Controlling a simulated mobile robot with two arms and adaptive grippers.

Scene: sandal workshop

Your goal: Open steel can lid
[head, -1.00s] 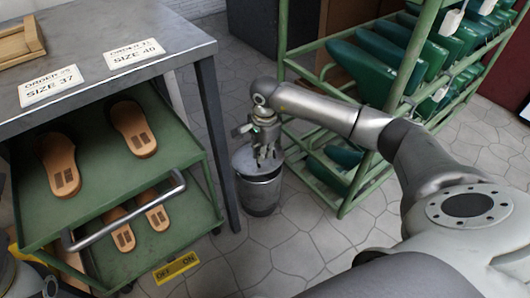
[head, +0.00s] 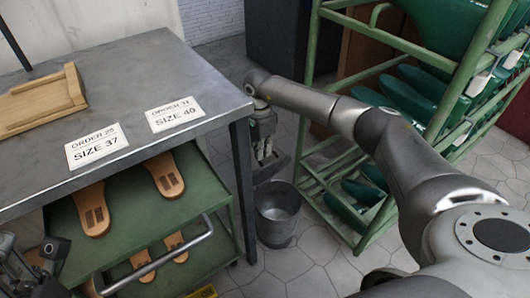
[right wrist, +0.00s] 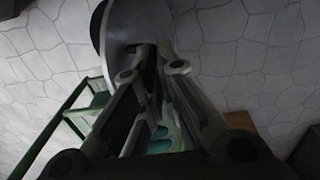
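The steel can (head: 278,222) stands on the floor beside the bench leg, and its round mouth is open. My right gripper (head: 266,156) is above the can, fingers pointing down. The grey lid (head: 271,168) is at its fingertips, tilted and clear of the rim. In the right wrist view the lid (right wrist: 121,30) shows as a grey disc, with the fingers (right wrist: 152,72) closed together against it. The exact grip point is dark and partly hidden. My left gripper (head: 38,262) is at the lower left edge, partly cut off; its fingers are unclear.
The steel bench (head: 200,75) carries a wooden tray (head: 45,100) and two order cards. A green cart (head: 205,190) with sandal soles stands under it. A green rack (head: 300,160) with green shoe forms is close on the can's right. Tiled floor in front is clear.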

